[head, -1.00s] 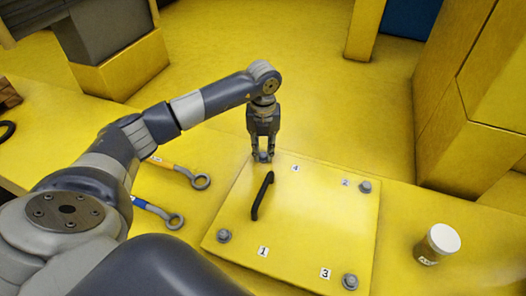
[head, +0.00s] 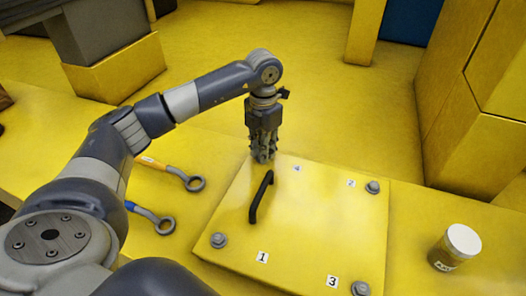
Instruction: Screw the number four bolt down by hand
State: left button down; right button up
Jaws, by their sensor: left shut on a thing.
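The yellow cover plate (head: 320,225) has a black handle (head: 260,197) and number labels at its corners. The label four (head: 296,169) is at the far left corner. My left gripper (head: 263,157) points down at that corner, just left of the label, and is shut on the number four bolt, which its fingers mostly hide. I cannot tell how deep the bolt sits. Bolts also stand at corner one (head: 218,240), corner two (head: 373,187) and corner three (head: 360,288). My right gripper is not in view.
Two ring wrenches lie left of the plate, one with an orange handle (head: 152,163) and one with a blue handle (head: 140,211). A jar with a white lid (head: 464,240) stands to the right. Yellow blocks (head: 470,150) rise at the far right.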

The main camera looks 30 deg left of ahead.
pick_arm(q)
jog(key=shift+r+m, duration=0.15)
jog(key=shift+m, duration=0.15)
dwell(0.4)
jog(key=c, duration=1.4)
grip_release()
jog(key=shift+c, duration=0.2)
notch_tip(320, 180, up, 12)
